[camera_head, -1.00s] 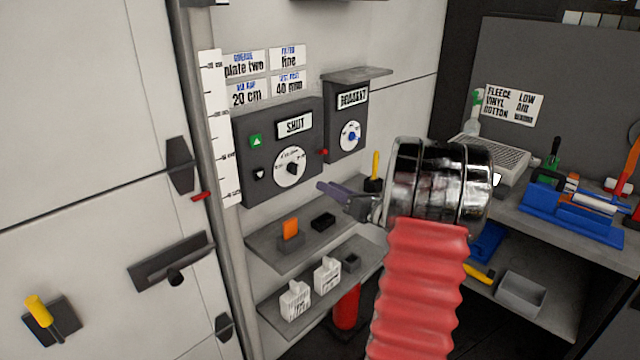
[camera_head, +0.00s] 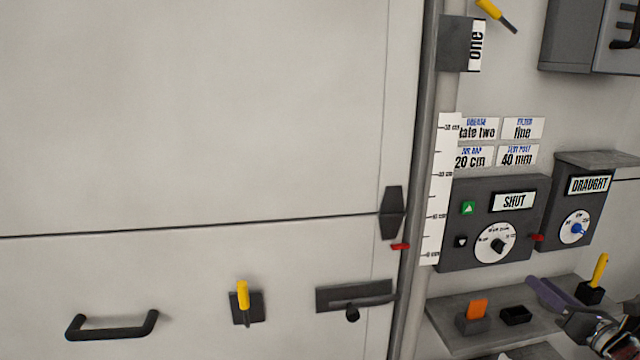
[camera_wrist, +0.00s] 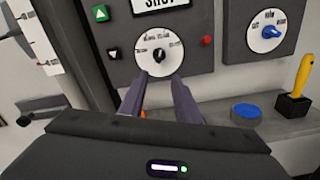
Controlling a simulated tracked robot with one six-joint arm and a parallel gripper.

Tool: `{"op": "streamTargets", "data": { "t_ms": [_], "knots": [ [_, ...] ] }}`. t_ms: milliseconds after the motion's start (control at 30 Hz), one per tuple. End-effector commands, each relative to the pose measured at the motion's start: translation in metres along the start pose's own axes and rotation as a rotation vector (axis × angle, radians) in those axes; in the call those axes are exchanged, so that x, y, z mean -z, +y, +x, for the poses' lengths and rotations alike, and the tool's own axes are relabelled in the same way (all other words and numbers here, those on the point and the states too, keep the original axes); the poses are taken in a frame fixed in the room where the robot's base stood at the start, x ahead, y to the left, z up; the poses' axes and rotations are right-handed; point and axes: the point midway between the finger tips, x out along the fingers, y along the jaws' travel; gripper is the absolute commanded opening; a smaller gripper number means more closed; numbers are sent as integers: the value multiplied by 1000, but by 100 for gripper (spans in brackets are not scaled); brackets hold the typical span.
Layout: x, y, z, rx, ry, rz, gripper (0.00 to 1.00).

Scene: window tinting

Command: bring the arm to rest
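My gripper (camera_head: 535,285) is at the lower right of the head view, with one purple finger showing in front of the wall shelf. In the wrist view both purple fingers of my gripper (camera_wrist: 158,80) point ahead with a gap between them and nothing held. They point at the area under the dial of the "SHUT" control box (camera_wrist: 112,62). That box also shows in the head view (camera_head: 470,255). I cannot tell the exact distance. Most of my arm is outside the head view.
The "DRAUGHT" box (camera_head: 575,235) is to the right. A large pale door (camera_head: 200,120) fills the left.

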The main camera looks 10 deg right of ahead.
Motion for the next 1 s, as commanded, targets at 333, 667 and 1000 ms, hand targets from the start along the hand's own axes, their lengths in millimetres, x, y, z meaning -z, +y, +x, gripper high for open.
{"op": "streamTargets", "data": {
  "t_ms": [333,667,1000],
  "knots": [
    [87,39,-20,-147,300,-350,30],
    [144,136,-50,-504,572,-818,30],
    [176,223,-95,-937,731,-1330,30]
  ]
}}
